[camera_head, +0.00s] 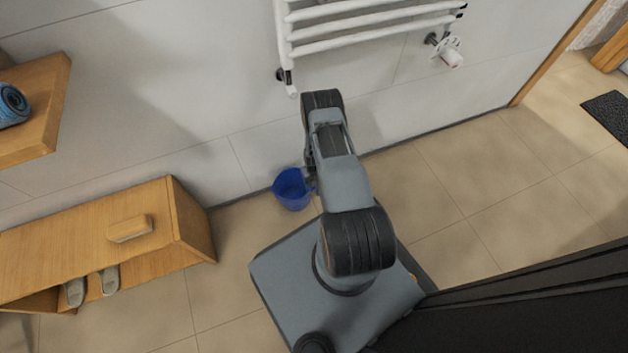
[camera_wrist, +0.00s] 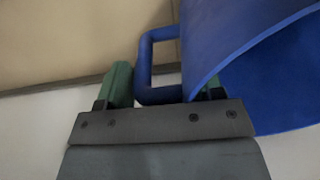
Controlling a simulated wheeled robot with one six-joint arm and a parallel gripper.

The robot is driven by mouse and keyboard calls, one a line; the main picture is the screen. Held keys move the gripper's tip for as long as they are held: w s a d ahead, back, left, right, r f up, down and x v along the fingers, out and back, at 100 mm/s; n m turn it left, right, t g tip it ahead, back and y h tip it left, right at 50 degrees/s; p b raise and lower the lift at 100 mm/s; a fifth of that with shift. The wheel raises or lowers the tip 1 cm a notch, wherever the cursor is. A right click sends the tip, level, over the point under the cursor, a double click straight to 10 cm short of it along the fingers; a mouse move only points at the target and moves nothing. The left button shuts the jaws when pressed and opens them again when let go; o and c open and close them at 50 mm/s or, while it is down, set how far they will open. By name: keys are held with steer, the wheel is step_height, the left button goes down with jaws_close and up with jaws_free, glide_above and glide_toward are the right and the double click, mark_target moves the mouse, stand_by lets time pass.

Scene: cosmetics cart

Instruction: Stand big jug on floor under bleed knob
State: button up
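The big blue jug (camera_head: 292,189) appears upright on the floor close to the wall, below the left end of the white radiator (camera_head: 380,27). No clear gap shows beneath it, though its base contact is hard to judge. In the wrist view the jug's wall (camera_wrist: 235,32) fills the upper right, with its handle (camera_wrist: 146,65) in the middle. My gripper (camera_wrist: 168,88) is open, its green fingers wide apart on either side of the handle. The left finger is close beside the handle's outer bar; the right one is partly hidden by the jug's rim. I cannot pick out the bleed knob with certainty.
A valve (camera_head: 450,55) sits at the radiator's lower right. A wooden bench (camera_head: 195,228) with slippers stands at left, below a wooden shelf (camera_head: 45,110). Tiled floor (camera_head: 460,185) to the right is clear. A dark mat (camera_head: 608,112) lies at far right.

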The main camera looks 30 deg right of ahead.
steer(key=o, duration=0.3)
steer(key=shift+o, duration=0.2)
step_height(320, 180, up, 12)
steer(key=p, duration=0.5)
steer(key=shift+d+r, duration=0.1)
stand_by(0.4)
